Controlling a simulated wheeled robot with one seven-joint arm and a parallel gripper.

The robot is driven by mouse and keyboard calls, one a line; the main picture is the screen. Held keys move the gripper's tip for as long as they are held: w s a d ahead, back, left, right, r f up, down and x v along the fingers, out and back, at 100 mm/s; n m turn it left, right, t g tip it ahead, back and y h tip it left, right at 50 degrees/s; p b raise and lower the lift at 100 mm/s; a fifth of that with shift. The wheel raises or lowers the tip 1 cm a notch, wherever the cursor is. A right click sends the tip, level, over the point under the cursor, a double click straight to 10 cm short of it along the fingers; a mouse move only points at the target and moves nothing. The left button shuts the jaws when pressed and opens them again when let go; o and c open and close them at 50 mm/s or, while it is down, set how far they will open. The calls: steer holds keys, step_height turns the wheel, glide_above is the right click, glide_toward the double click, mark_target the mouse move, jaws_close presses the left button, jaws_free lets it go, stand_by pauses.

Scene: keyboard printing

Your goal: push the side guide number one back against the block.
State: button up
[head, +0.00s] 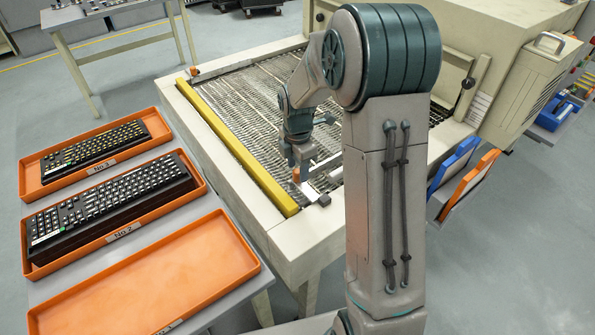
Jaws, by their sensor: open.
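My gripper (302,163) points down over the near end of the slatted conveyor bed. Its jaws are open, though the fingers look small and partly overlap what is below. A small orange knob (296,176) shows right at the fingertips; I cannot tell whether they touch it. A pale piece (310,189), which looks like the side guide, lies just below the gripper. A small dark grey block (324,200) sits close beside it on the bed's near edge. Any gap between guide and block is too small to tell. No number on the guide is readable.
A yellow bar (235,142) runs along the conveyor's left edge. A big beige machine (460,50) stands behind. At left, a table holds two orange trays with keyboards (110,205) and an empty orange tray (160,275). Blue and orange panels (465,180) stand at right.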

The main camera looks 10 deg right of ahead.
steer(key=shift+f, duration=1.05)
